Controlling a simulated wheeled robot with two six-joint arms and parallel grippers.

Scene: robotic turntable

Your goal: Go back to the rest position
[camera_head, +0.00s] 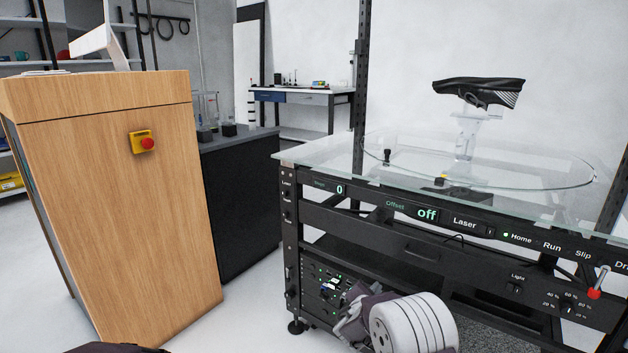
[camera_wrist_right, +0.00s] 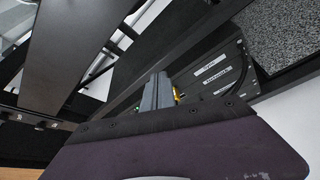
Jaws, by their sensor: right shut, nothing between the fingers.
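My right arm (camera_head: 412,325) enters at the bottom of the head view, a white ribbed link with dark purple parts, in front of the turntable rig's lower shelf. My right gripper (camera_head: 345,312) is partly hidden by its own arm, close to the electronics box (camera_head: 325,278) on that shelf; I cannot tell whether they touch. In the right wrist view the two grey fingers (camera_wrist_right: 158,92) lie together, shut and empty, with labelled panels (camera_wrist_right: 212,72) behind them. My left gripper is out of view.
The turntable rig (camera_head: 400,225) has a glass top (camera_head: 330,155), a front control panel and a red-tipped lever (camera_head: 595,292). A black shoe-like object (camera_head: 478,90) stands above the glass on a clear support. A wooden cabinet (camera_head: 110,190) with an emergency button (camera_head: 143,142) is left. Floor shows between them.

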